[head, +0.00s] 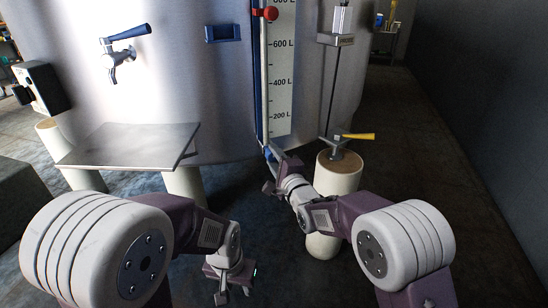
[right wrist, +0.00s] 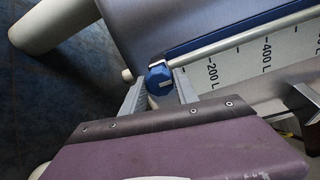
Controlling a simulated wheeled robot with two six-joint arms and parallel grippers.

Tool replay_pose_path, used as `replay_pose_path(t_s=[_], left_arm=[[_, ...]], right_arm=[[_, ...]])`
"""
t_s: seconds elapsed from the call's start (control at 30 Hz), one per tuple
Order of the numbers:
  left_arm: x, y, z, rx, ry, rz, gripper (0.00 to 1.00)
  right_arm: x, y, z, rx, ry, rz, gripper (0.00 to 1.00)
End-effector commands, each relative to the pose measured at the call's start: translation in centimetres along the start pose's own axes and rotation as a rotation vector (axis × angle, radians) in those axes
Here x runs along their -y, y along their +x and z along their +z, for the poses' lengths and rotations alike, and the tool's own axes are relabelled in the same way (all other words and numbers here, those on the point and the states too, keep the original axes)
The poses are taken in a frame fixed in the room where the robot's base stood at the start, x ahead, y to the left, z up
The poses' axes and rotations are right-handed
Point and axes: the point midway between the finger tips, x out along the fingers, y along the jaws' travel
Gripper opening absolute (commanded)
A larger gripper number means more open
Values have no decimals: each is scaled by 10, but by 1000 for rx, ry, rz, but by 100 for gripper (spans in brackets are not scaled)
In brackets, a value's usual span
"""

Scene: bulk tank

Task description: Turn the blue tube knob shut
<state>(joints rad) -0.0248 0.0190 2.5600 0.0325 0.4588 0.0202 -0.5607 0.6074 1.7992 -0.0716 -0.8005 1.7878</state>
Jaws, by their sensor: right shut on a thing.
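The blue tube knob (right wrist: 158,76) sits at the lower end of the clear sight tube (right wrist: 225,42), beside the level scale. In the right wrist view it is between the two fingertips of my right gripper (right wrist: 157,88), which is shut on it. A pale mark shows on the knob's face. In the head view my right gripper (head: 273,172) is at the foot of the tube and mostly hides the knob. My left gripper (head: 233,293) hangs low over the floor, its fingers apart and empty.
The large steel tank (head: 200,90) fills the back. A tap with a blue lever (head: 130,32) and a metal shelf (head: 130,145) are at left. A yellow-handled valve (head: 355,136) stands just right of my right gripper. The floor at right is clear.

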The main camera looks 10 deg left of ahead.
Motion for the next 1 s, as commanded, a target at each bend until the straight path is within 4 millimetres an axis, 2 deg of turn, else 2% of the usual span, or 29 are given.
replay_pose_path(t_s=[0.37,0.4,0.47,0.8,0.87,1.0], left_arm=[[0,0,0,0,0,0,36],[0,0,0,0,0,0,36],[0,0,0,0,0,0,36],[0,-2,0,0,0,0,36],[0,-5,0,0,0,0,36],[0,-16,-2,0,0,0,36]], right_arm=[[-2,0,-1,-2,6,5,0],[-2,0,-1,-2,6,5,44],[-2,0,-1,-2,5,5,57],[0,-3,0,-1,4,3,57],[1,-8,0,-1,4,3,57],[3,-32,0,-2,3,6,57]])
